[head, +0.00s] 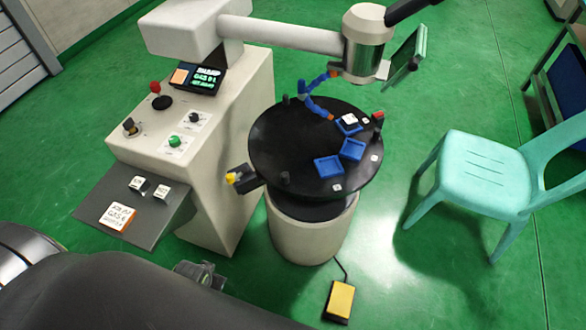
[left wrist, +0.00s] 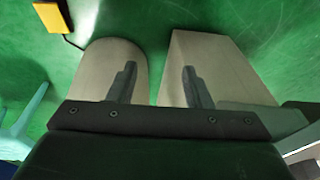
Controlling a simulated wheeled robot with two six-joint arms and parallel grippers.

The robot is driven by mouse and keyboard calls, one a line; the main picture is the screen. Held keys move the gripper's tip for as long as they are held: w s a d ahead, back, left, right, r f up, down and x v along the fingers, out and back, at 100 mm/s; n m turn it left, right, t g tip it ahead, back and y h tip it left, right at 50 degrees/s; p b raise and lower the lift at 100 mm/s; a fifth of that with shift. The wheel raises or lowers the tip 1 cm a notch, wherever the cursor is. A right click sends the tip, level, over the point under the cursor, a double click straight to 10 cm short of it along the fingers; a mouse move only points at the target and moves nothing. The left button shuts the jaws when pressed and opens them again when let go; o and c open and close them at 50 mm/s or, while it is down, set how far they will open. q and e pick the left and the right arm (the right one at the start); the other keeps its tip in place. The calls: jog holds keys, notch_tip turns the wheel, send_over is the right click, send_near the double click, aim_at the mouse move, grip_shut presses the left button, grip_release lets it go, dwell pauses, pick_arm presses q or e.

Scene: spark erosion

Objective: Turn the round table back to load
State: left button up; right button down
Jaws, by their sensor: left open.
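The round table (head: 275,140) is a black disc on a cream pedestal (head: 310,235). Its top carries blue square trays (head: 328,167), small white pieces and short dark posts (head: 285,178) near the rim. A dark block with a yellow tip (head: 235,178) sits at its left edge. My left gripper (head: 203,274) is low, in front of the control cabinet and left of the pedestal, partly hidden by my arm. In the left wrist view my left gripper (left wrist: 159,68) is open and empty, with the pedestal (left wrist: 105,60) and cabinet (left wrist: 215,65) beyond. My right gripper is out of view.
A machine head (head: 365,45) and blue hose (head: 310,100) overhang the table. A yellow pedal (head: 339,300) and turquoise chair (head: 485,170) stand on the floor.

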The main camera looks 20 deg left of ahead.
pick_arm(q)
jog(key=w+d+r+p, duration=0.1)
jog(key=w+r, duration=0.2)
jog(key=r, duration=0.5)
jog(key=w+d+r+p, duration=0.1)
jog(key=w+r+p, duration=0.1)
jog(key=r, duration=0.6)
notch_tip(320, 180, up, 13)
jog(key=m+g+h, duration=0.1)
jog(key=m+g, duration=0.1)
jog(key=g, duration=0.1)
send_over(285, 174)
notch_tip(285, 174, down, 16)
jog(key=shift+r+b, duration=0.2)
jog(key=shift+b, duration=0.7)
jog(key=shift+f, duration=0.7)
grip_shut()
